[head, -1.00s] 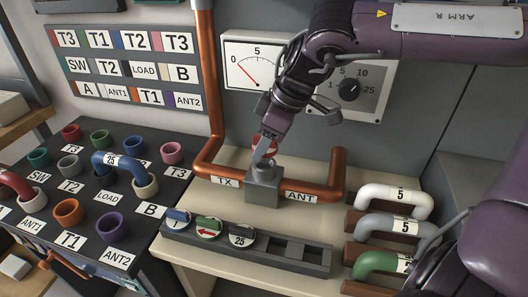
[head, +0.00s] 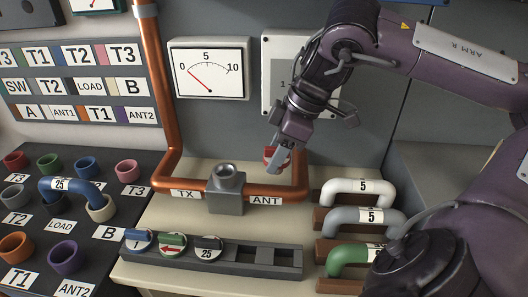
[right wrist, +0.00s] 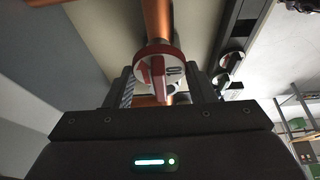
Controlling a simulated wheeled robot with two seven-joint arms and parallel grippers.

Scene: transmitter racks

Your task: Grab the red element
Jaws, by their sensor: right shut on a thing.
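The red element (head: 270,154) is a small round plug. In the right wrist view its red-rimmed, pale-marked face (right wrist: 158,66) sits between the two dark fingers. My right gripper (head: 279,158) is shut on it and holds it clear of the grey square block (head: 226,192), up and to the right of it, in front of the back panel. The fingers partly hide the element. The block's round socket on top is open and empty. My left gripper is in neither view.
A copper pipe (head: 159,100) joins the block, with labels TX and ANT beside it. A dark holder (head: 215,262) in front carries several round elements, with empty slots at its right. White, grey and green U-links (head: 357,187) stand at right. A dark patch board (head: 130,215) lies at left.

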